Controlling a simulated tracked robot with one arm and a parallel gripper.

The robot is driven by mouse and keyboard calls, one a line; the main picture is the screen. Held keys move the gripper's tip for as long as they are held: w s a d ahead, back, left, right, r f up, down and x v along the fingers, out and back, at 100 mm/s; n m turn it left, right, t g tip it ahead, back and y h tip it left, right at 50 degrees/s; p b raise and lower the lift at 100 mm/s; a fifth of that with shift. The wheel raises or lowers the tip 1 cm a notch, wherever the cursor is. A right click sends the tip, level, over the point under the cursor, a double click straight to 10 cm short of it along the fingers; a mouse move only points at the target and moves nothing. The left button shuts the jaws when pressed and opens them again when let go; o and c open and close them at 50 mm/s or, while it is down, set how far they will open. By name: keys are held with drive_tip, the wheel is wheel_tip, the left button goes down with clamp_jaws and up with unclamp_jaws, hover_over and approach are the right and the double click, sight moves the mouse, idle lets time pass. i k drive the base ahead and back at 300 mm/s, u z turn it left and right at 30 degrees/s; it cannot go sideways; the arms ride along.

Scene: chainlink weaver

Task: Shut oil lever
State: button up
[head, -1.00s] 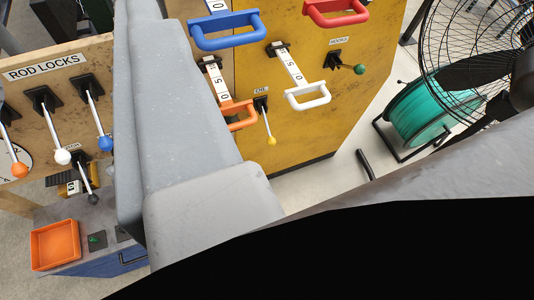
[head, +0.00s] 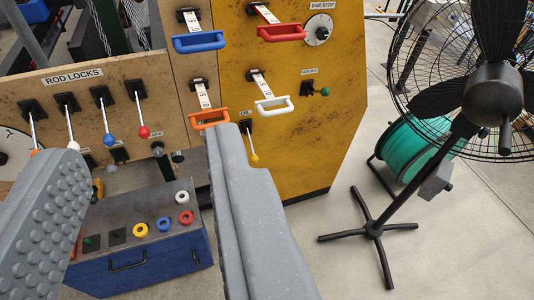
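The oil lever (head: 252,146) is a thin rod with a yellow knob on the yellow panel, below the white handle. It hangs downward, tilted slightly right, from a dark mount under a small label that looks like "OIL". My gripper (head: 143,148) is open and empty, with two grey fingers wide apart. The right finger's tip overlaps the panel just left of the lever in the picture and may hide part of the mount. The knob is visible and I see no contact. The left finger, with a studded inner face, covers part of the rod locks board.
Blue (head: 199,43), red (head: 281,33), orange (head: 209,121) and white (head: 274,106) handles stick out around the lever. The rod locks board (head: 60,92) has several levers. A blue box (head: 140,262) stands below. A black fan (head: 492,92) stands right, with clear floor before it.

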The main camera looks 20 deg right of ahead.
sight(255, 159)
drive_tip(key=z, duration=0.3)
drive_tip(key=i, duration=1)
drive_tip(key=z, duration=0.5)
drive_tip(key=k, duration=0.75)
drive_tip(key=u, duration=0.3)
drive_tip(key=i, duration=0.5)
drive_tip(key=u, duration=0.1)
